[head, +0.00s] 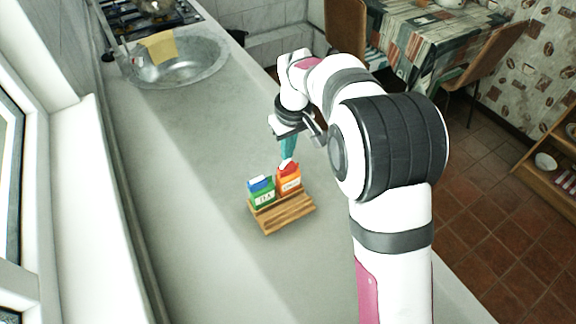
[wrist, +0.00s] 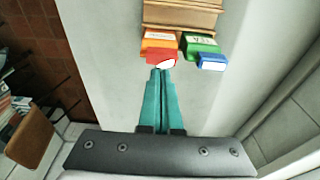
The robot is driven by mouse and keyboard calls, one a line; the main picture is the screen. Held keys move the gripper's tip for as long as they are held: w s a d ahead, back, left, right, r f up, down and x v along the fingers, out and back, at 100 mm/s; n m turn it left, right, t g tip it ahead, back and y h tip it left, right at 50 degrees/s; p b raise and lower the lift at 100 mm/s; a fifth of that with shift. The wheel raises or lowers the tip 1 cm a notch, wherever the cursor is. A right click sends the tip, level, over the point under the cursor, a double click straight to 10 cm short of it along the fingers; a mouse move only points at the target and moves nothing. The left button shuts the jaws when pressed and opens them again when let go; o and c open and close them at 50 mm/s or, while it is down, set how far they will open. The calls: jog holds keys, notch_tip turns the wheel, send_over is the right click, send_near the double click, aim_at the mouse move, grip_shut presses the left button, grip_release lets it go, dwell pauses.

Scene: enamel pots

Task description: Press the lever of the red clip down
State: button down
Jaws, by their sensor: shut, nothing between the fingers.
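The red clip (head: 290,170) sits on top of an orange packet (head: 290,184) in a wooden holder (head: 287,214). In the wrist view the red clip (wrist: 152,55) shows a white part (wrist: 167,64), which looks like its lever, partly hidden at my fingertips. My gripper (head: 287,160) points down with its teal fingers shut and empty. In the wrist view the tips of my gripper (wrist: 161,71) are right at the clip's white part. Whether they touch it, I cannot tell.
A green packet (head: 262,197) with a blue clip (head: 259,183) stands beside the orange one, to its left in the head view. A sink (head: 180,65) with a yellow cloth (head: 159,46) lies farther back. The grey worktop (head: 190,200) is clear around the holder.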

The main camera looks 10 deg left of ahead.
jog(key=shift+f, duration=0.65)
dwell(0.3)
jog(key=shift+r, duration=3.55)
jog(key=s+d+r+m, duration=0.45)
jog(key=s+d, duration=0.35)
jog(key=d, duration=0.2)
jog(key=s+d+f+m, duration=0.1)
jog(key=s+d+m, duration=0.2)
jog(key=s, duration=0.4)
jog(key=s+d+f+m+g, duration=0.1)
jog(key=s+d+m, duration=0.1)
jog(key=s, duration=0.6)
jog(key=s+d+f+m, duration=0.2)
jog(key=s+m, duration=0.3)
jog(key=s, duration=0.3)
jog(key=shift+d+y, duration=0.3)
jog(key=shift+d, duration=0.55)
